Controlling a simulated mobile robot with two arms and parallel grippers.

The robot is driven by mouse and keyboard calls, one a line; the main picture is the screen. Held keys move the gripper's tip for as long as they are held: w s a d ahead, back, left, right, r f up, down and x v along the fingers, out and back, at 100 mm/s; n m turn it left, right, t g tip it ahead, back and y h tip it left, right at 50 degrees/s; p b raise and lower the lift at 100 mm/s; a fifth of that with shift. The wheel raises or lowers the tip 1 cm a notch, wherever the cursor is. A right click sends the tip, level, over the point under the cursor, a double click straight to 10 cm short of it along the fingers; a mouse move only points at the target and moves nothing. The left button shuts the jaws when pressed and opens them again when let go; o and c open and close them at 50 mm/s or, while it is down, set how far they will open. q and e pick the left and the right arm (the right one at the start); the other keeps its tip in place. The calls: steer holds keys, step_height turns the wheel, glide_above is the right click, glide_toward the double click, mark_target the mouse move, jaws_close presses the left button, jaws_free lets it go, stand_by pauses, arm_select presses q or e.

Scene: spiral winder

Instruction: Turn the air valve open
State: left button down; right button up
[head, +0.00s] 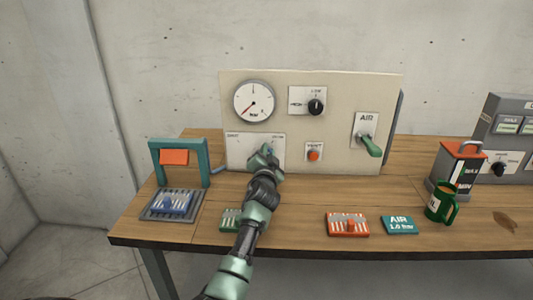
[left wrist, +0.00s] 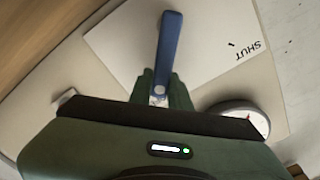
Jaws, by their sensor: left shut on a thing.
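My left gripper (head: 264,157) is at a white plate (head: 236,157) low on the cream panel. In the left wrist view its fingers (left wrist: 160,92) are shut on a blue lever (left wrist: 170,45), whose free end sticks out beyond them. The word SHUT is on this plate (left wrist: 205,50), to the right of the lever and upside down. The lever's pivot is hidden by the gripper. A separate plate marked AIR (head: 366,118), at the panel's right, bears a green handle (head: 371,147) slanting down to the right; no gripper is near it. My right gripper is not in view.
A black knob (head: 315,107) and an orange button (head: 313,155) are to the right. A teal frame (head: 157,164) stands left; a green mug (head: 438,207) stands right.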

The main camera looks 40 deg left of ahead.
arm_select(q)
steer(key=shift+a+r, duration=0.1)
steer(key=shift+r, duration=0.1)
steer(key=c, duration=1.6)
jaws_free()
steer(key=shift+o, duration=1.4)
steer(key=shift+w+f, duration=0.1)
steer(key=shift+f, duration=0.15)
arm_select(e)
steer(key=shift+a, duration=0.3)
